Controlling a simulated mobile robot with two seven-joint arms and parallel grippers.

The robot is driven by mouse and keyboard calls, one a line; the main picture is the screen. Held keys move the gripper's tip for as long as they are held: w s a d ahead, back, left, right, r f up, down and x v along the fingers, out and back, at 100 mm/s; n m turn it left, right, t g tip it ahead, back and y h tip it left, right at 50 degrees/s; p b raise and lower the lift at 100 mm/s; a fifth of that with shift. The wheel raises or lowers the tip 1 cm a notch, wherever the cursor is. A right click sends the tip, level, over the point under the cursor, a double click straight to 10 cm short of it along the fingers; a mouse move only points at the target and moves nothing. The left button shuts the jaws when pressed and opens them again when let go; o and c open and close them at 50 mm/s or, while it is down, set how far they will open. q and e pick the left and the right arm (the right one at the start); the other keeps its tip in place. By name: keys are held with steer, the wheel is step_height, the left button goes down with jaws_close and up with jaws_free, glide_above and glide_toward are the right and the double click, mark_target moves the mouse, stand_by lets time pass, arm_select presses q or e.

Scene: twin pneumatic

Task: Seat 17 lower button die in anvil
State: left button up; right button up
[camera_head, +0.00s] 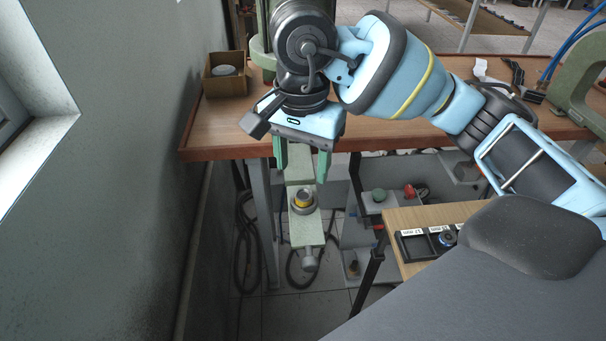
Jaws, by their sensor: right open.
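My right gripper (301,176) hangs down over the front edge of the table, its two green fingers apart. Nothing shows held between them. Below it in the picture is a pale green machine arm (304,232) with a round grey seat, which looks like the anvil. A small yellow-ringed round piece (303,200) sits upright in or on this seat; I cannot tell whether it is the die or how deep it sits. The fingers appear above this piece and apart from it. My left gripper is out of view.
A black labelled tray (412,246) with a dark round part (447,238) lies on a small wooden shelf (403,217) at right. A cardboard box (225,82) stands at the brown table's (220,127) left end. A grey wall (130,190) closes the left side. Green and red buttons show behind.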

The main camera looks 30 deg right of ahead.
steer(key=shift+r, duration=0.45)
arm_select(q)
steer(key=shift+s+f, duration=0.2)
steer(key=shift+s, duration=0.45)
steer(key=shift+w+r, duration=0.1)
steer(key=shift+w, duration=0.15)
